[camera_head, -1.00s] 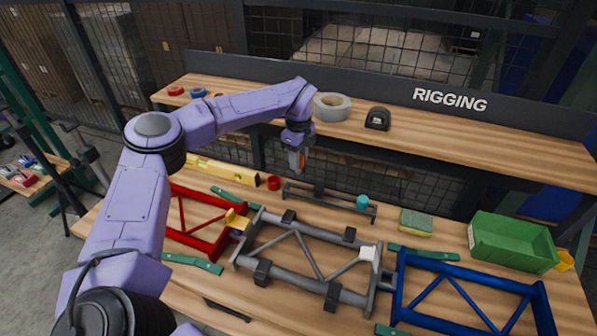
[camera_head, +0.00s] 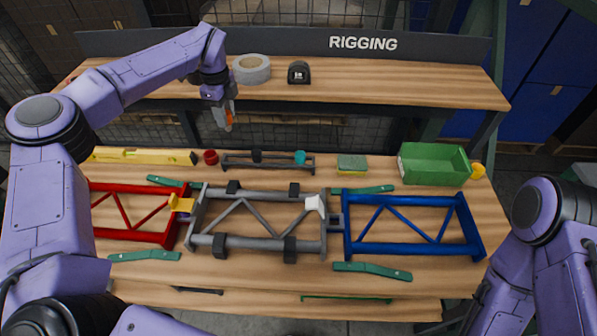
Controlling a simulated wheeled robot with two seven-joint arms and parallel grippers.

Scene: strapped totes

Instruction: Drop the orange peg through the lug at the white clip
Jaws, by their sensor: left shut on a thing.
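My left gripper (camera_head: 227,122) points down and is shut on the orange peg (camera_head: 229,112), of which only a small part shows between the fingers. It hangs above the back of the bench, behind the red cup. The white clip (camera_head: 315,203) sits at the right end of the grey frame (camera_head: 262,243). The lug (camera_head: 335,222) beside it joins the grey frame and the blue frame (camera_head: 415,248); its hole cannot be made out. A yellow clip (camera_head: 182,204) sits between the red frame (camera_head: 133,238) and the grey frame. My right arm shows at the right; its gripper is out of view.
Along the back are a yellow level (camera_head: 140,156), red cup (camera_head: 210,157), dark rack (camera_head: 270,164) with a teal piece, sponge (camera_head: 352,163) and green bin (camera_head: 435,165). Green straps lie around the frames. A raised shelf (camera_head: 400,87) stands behind, holding tape and a black device.

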